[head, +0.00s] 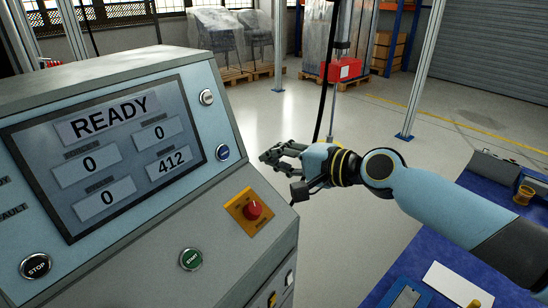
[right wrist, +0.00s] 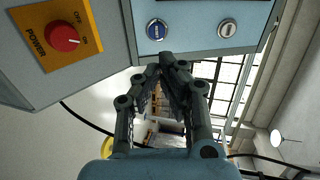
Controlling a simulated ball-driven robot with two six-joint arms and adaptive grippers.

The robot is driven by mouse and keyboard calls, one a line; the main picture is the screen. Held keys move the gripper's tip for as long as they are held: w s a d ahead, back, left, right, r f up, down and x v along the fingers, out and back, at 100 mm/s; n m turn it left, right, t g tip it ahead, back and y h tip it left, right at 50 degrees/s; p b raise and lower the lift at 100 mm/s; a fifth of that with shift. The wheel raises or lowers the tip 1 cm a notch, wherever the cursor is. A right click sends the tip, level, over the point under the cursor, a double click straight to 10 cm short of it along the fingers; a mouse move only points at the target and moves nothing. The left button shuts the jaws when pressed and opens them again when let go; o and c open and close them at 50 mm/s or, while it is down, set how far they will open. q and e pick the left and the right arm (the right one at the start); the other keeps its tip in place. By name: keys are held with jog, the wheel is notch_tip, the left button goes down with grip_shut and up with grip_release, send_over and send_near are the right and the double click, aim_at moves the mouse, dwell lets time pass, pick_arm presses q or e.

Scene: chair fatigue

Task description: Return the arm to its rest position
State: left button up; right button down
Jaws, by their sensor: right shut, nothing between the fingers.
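My right arm (head: 440,205) reaches in from the right in the head view. Its gripper (head: 268,157) is in the air close to the right edge of the control console (head: 215,110). In the right wrist view the gripper (right wrist: 168,58) is shut and empty, its fingertips together in front of the console face. Whether the fingertips touch the console cannot be told. The console screen (head: 105,145) reads READY, with 0, 0, 0 and 412. My left gripper is not in view.
A blue-topped table (head: 415,258) with small items stands at the lower right. Wrapped chairs (head: 215,35) stand at the back.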

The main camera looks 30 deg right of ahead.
dwell(0.5)
jog(key=s+d+f+h+b, duration=0.1)
jog(key=f, duration=0.4)
jog(key=s+d+f+n+g, duration=0.1)
jog(key=f, duration=0.5)
jog(key=s+d+f+g+h+b, duration=0.1)
jog(key=s+f, duration=0.1)
jog(key=f, duration=0.3)
jog(key=shift+d+f+n+h+b, duration=0.3)
jog(key=shift+d+f+b, duration=0.05)
jog(key=shift+d, duration=0.05)
jog(key=s+d+f+n+g+h+b, duration=0.1)
jog(key=s+f+n+g, duration=0.1)
jog(key=s+f, duration=0.5)
jog(key=s+d+f+n+g+h+b, duration=0.1)
jog(key=s+f+g+b, duration=0.15)
jog(key=f, duration=0.85)
jog(key=s+a+f+n+g+b, duration=0.1)
jog(key=s+f+n+g, duration=0.1)
jog(key=s+f, duration=0.5)
jog(key=s+a+f+n+g+h+b, duration=0.1)
jog(key=s+f+n, duration=0.3)
jog(key=s+f, duration=0.4)
jog(key=s+a+f+n+g+b, duration=0.2)
jog(key=s+f, duration=0.5)
jog(key=s, duration=1.2)
jog(key=shift+a+f+n+g, duration=0.3)
jog(key=shift+f+n+g, duration=0.05)
jog(key=shift+n+g, duration=0.6)
